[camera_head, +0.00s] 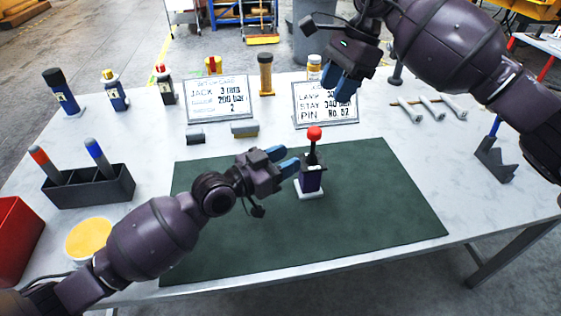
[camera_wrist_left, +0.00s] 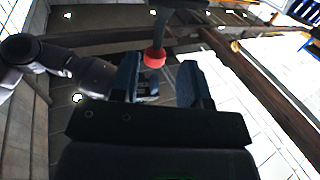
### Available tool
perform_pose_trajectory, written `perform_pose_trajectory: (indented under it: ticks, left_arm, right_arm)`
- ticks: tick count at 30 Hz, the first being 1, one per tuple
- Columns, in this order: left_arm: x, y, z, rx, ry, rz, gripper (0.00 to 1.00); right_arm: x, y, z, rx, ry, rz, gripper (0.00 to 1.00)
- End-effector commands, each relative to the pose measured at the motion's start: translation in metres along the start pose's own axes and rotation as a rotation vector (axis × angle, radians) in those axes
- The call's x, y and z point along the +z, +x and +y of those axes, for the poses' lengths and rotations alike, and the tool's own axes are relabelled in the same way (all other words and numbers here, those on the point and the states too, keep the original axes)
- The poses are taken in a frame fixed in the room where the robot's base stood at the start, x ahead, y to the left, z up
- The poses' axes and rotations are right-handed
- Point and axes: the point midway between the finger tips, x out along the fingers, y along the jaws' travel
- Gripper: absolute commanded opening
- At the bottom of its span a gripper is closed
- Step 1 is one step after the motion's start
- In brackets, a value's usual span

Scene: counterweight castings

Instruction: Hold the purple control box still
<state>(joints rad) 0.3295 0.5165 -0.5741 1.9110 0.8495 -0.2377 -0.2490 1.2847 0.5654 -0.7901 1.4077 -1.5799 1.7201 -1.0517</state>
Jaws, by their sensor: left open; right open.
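The purple control box (camera_head: 312,181) stands upright on a white base on the green mat (camera_head: 385,200). A black lever with a red ball knob (camera_head: 314,133) rises from its top. My left gripper (camera_head: 284,161) is open, its blue fingers pointing at the box from the left, close to its upper part; whether they touch it I cannot tell. In the left wrist view the red knob (camera_wrist_left: 154,57) shows between the two open fingertips (camera_wrist_left: 160,72); the box is mostly hidden there. My right gripper (camera_head: 340,84) is open and empty, above and behind the box, near the right sign.
Two printed signs (camera_head: 218,99) stand behind the mat. A dark holder (camera_head: 90,188) with two markers, a yellow-topped tub (camera_head: 88,238) and a red bin (camera_head: 17,238) are at left. Several bottles line the back. White pieces (camera_head: 432,108) lie at right. The mat's right side is clear.

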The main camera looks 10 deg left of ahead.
Motion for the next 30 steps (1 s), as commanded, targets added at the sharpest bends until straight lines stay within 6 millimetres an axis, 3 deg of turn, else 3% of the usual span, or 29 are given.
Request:
perform_pose_trajectory:
  ticks: [15,21,30]
  left_arm:
    - [0.000,0.077,0.002,0.002,-0.001,0.000,0.41]
    - [0.000,0.092,0.001,0.002,-0.001,-0.001,0.41]
    - [0.001,0.096,0.001,0.002,0.000,-0.001,0.41]
  right_arm:
    - [0.000,0.000,0.000,0.000,0.000,0.000,0.43]
    - [0.000,0.000,0.000,0.000,0.000,0.000,0.43]
    - [0.000,0.000,0.000,0.000,0.000,0.000,0.43]
